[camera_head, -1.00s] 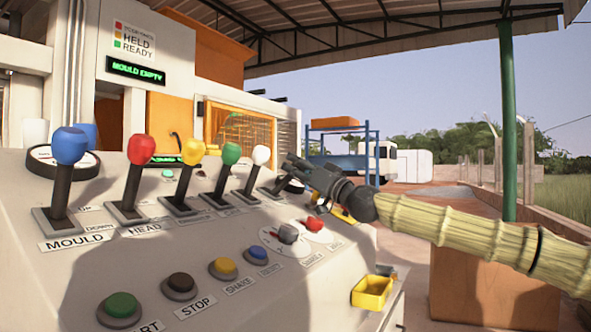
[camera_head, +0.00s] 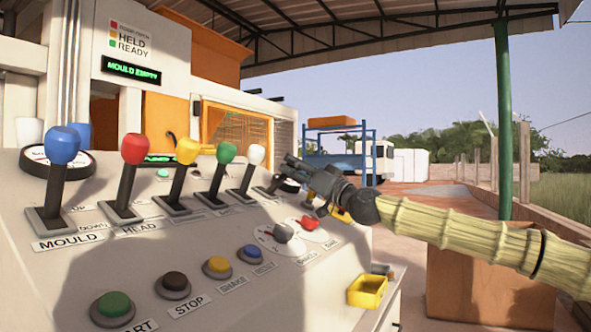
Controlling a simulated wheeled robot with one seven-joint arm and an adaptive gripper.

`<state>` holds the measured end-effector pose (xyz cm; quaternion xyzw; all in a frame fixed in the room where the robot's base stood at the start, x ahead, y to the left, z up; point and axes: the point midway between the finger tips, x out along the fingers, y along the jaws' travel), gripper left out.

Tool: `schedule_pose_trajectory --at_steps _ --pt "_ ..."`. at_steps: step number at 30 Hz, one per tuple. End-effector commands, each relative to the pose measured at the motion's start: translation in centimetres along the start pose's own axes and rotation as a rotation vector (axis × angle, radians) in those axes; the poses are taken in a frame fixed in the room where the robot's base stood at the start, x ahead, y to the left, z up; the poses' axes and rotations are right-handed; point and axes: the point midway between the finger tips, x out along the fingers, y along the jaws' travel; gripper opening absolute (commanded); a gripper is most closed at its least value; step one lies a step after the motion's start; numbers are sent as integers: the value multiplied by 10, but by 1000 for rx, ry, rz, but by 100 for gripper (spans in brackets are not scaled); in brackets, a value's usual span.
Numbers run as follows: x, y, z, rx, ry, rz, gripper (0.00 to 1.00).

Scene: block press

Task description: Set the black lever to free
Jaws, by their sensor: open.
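The control panel (camera_head: 200,250) carries a row of levers with coloured knobs. At its right end, just past the white-knobbed lever (camera_head: 253,172), a dark knob that looks like the black lever (camera_head: 288,186) sits low behind my gripper. Its shaft and label are mostly hidden, so I cannot tell its setting. My gripper (camera_head: 296,178) is open, its fingers reaching left at that knob. I cannot tell whether they touch it.
Blue (camera_head: 62,145), red (camera_head: 134,150), yellow (camera_head: 187,152) and green (camera_head: 227,154) levers stand left. Below are push buttons, a grey rotary knob (camera_head: 283,232) and a red one (camera_head: 308,224). A yellow tray (camera_head: 367,292) hangs at the panel's right edge.

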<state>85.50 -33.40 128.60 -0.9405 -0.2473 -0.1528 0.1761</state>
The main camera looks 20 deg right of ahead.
Motion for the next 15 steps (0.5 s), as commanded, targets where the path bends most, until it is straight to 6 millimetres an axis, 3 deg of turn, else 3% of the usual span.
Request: schedule_pose_trajectory --at_steps 15 --pt "-78 1 1 1 0 0 57"
